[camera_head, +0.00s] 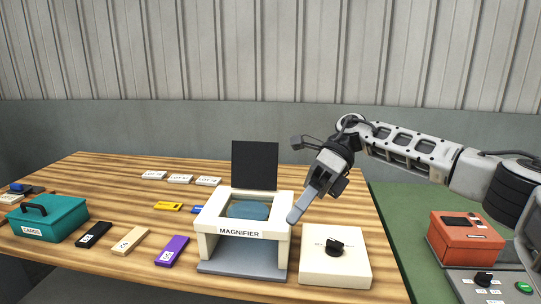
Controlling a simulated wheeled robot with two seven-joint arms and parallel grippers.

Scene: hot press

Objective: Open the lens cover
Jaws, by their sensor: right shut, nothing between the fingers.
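The magnifier (207,233) is a cream frame labelled "MAGNIFIER" on a grey base, standing on the wooden table. A bluish lens (247,210) shows in its top. The dark square lens cover (254,165) stands upright at the back edge of the magnifier, so the lens is uncovered. My right gripper (295,215) reaches in from the right and is shut and empty. Its fingertips are at the upper right corner of the magnifier; I cannot tell whether they touch it. The left gripper is not in view.
A cream box with a black knob (334,246) stands right of the magnifier. A teal "CARDS" box (62,222) is at left, with black, tan and purple blocks (172,251) nearby. White labelled blocks (180,179) lie behind. A red device (466,240) is at far right.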

